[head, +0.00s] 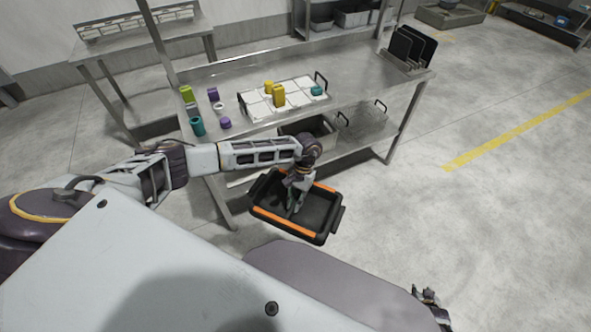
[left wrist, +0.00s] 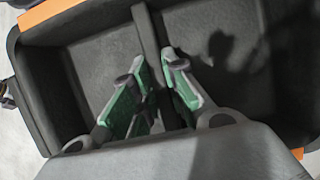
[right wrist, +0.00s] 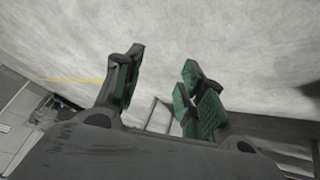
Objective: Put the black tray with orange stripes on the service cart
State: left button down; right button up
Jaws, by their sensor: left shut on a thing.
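The black tray with orange stripes (head: 283,222) hangs in the air in front of the steel workbench, a little tilted, and looks empty. My left gripper (head: 294,206) reaches down into it from above. In the left wrist view, the fingers (left wrist: 153,68) are shut on the raised divider in the middle of the tray (left wrist: 95,60). My right gripper (head: 430,296) is at the lower right, away from the tray. In the right wrist view, its fingers (right wrist: 162,72) are apart with nothing between them. I cannot make out a service cart for certain.
The workbench (head: 225,82) carries a white gridded tray (head: 255,105), several coloured pieces and a rack of black panels (head: 408,48). A grey bin (head: 315,130) and wire basket (head: 368,122) sit on its lower shelf. Open floor (head: 490,220) lies to the right.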

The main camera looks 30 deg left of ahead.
jog(key=s+a+f+g, duration=0.1)
jog(key=s+f, duration=0.3)
jog(key=s, duration=0.7)
jog(key=s+a+f+g, duration=0.1)
jog(key=s+f, duration=0.3)
jog(key=s, duration=0.8)
jog(key=s+a+f+g, duration=0.1)
jog(key=s+f+g, duration=0.2)
jog(key=s, duration=0.9)
jog(key=shift+f, duration=0.7)
jog(key=shift+s, duration=0.1)
jog(key=shift+c, duration=0.5)
